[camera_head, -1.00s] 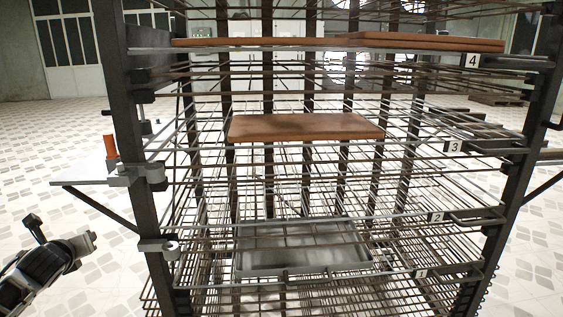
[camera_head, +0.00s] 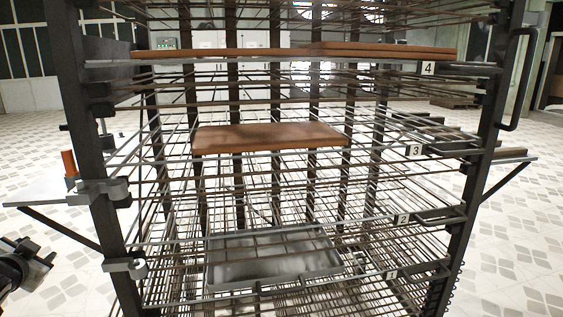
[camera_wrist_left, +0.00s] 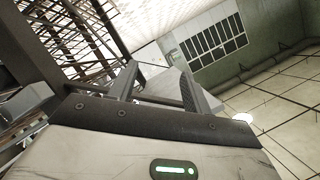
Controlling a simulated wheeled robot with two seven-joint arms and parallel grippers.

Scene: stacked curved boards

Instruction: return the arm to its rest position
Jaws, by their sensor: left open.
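My left gripper (camera_head: 38,258) is at the lower left edge of the head view, outside the rack's left post and apart from it. In the left wrist view the two fingers of my left gripper (camera_wrist_left: 160,88) stand apart with nothing between them. Most of my left arm is cut off by the picture edge. My right gripper is in no view. A brown board (camera_head: 265,137) lies on the rack's shelf labelled 3. On shelf 4 lies a long brown board (camera_head: 220,52) with another board (camera_head: 380,48) at its right.
The dark wire rack (camera_head: 80,140) fills the middle of the head view. A grey metal tray (camera_head: 270,262) lies low in it. A side shelf (camera_head: 40,192) with an orange cylinder (camera_head: 69,162) sticks out left, above my gripper. Tiled floor is free around the rack.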

